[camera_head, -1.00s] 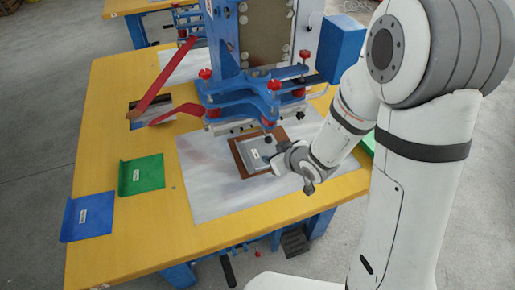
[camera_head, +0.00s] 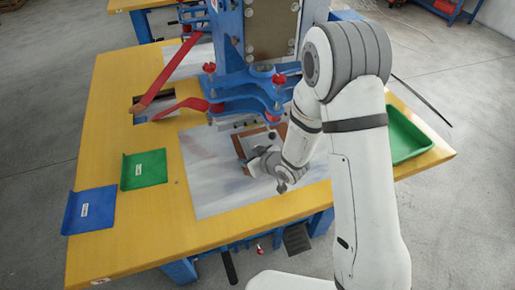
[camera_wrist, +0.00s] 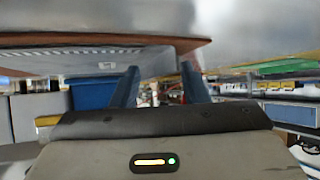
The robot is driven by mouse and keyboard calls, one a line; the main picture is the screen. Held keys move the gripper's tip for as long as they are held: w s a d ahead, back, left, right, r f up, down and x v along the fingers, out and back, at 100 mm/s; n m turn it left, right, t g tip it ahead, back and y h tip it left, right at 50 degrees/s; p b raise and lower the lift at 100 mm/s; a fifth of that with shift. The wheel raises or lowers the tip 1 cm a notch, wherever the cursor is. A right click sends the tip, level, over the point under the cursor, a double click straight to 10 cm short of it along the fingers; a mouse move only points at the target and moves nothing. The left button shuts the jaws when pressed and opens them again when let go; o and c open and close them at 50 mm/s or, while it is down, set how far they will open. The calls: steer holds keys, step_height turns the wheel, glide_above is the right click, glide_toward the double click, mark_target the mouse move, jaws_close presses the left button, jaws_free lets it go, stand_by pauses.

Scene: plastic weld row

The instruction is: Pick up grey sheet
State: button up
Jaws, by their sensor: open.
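The grey sheet (camera_head: 253,143) lies flat on a brown board (camera_head: 239,147) under the blue press, partly hidden by my wrist. My gripper (camera_head: 251,168) is low at the sheet's near side. In the wrist view two blue fingers are spread apart with a gap between them (camera_wrist: 158,82). A grey, ribbed slab that looks like the sheet (camera_wrist: 70,62) crosses the top of that view beside the brown board (camera_wrist: 110,41), its edge reaching the gap. I cannot tell whether the fingers touch it.
The blue press (camera_head: 240,88) with red knobs stands just behind the sheet. A pale mat (camera_head: 212,195) covers the middle of the yellow table (camera_head: 130,235). A green holder (camera_head: 144,169) and a blue one (camera_head: 90,210) are at left, a green tray (camera_head: 408,137) at right.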

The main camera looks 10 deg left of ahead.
jaws_close()
stand_by(0.4)
steer(key=shift+r, duration=0.15)
